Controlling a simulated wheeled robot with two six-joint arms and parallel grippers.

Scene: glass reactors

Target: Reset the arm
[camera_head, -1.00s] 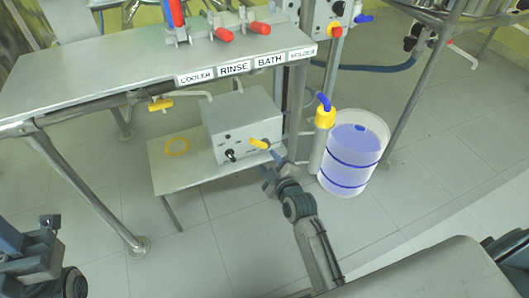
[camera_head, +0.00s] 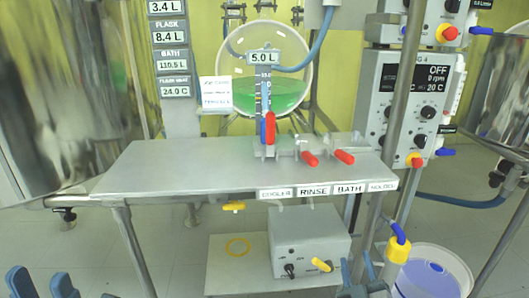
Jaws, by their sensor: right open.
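My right gripper (camera_head: 360,270) is low at the bottom right. Its two fingers point up and stand apart with nothing visible between them. It is just right of the yellow lever (camera_head: 321,264) on the front of the grey control box (camera_head: 312,240); I cannot tell whether it touches the lever. My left gripper (camera_head: 40,283) is at the bottom left edge. Its blue fingers stand apart and empty, and its lower part is cut off by the frame.
A steel bench (camera_head: 200,170) with red-handled valves spans the middle, above a low shelf (camera_head: 235,282) bearing the box. A white bucket (camera_head: 440,272) stands right of my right gripper. A round glass flask (camera_head: 265,70) with green liquid hangs behind. Floor at the left is open.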

